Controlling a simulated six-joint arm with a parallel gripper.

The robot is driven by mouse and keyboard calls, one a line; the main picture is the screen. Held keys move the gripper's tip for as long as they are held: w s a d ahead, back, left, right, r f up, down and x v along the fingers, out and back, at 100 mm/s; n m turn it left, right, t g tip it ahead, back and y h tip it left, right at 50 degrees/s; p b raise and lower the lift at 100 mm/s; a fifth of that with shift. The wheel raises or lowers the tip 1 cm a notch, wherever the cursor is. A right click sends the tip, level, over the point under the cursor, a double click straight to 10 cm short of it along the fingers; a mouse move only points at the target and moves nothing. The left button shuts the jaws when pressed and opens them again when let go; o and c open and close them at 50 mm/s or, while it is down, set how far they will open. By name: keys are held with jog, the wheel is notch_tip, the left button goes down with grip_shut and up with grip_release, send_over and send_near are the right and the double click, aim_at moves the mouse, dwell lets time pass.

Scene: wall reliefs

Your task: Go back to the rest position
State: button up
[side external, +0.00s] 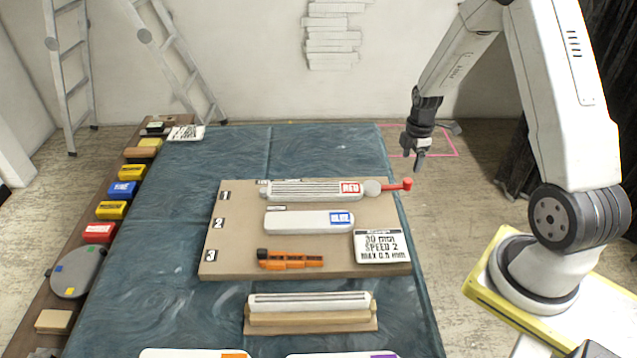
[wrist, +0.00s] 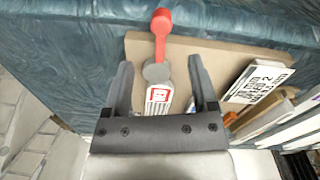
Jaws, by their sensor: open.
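My gripper (side external: 417,160) hangs in the air at the right edge of the cloth-covered table, above and beyond the board's far right corner. Its jaws are open and empty. In the wrist view my gripper (wrist: 158,85) shows two dark fingers apart, with the red-labelled bar (wrist: 158,97) and its red-handled end (wrist: 161,25) seen between and beyond them. In the side view that white bar with a red label (side external: 315,190) lies in row 1 of the brown board (side external: 235,255); the red handle (side external: 398,185) sticks out past the board's right side.
The board also holds a blue-labelled bar (side external: 300,222), an orange tool (side external: 290,260) and a printed card (side external: 382,246). A white bar on a wooden stand (side external: 310,303) is in front. Coloured blocks (side external: 122,188) line the left shelf. Air around my gripper looks clear.

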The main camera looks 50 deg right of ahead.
jog(key=s+a+r+m, duration=0.2)
jog(key=a+r+m, duration=0.1)
jog(key=a, duration=0.5)
jog(key=s+a+r+m+t, duration=0.1)
jog(key=a+r+m, duration=0.3)
jog(key=a, duration=0.4)
jog(key=s+a+r+m+t, duration=0.1)
jog(key=s+a+r+m, duration=0.2)
jog(key=a, duration=0.5)
jog(key=shift+s+a+r+m, duration=0.2)
jog(key=shift+s+r+m, duration=0.2)
jog(key=shift+m, duration=0.4)
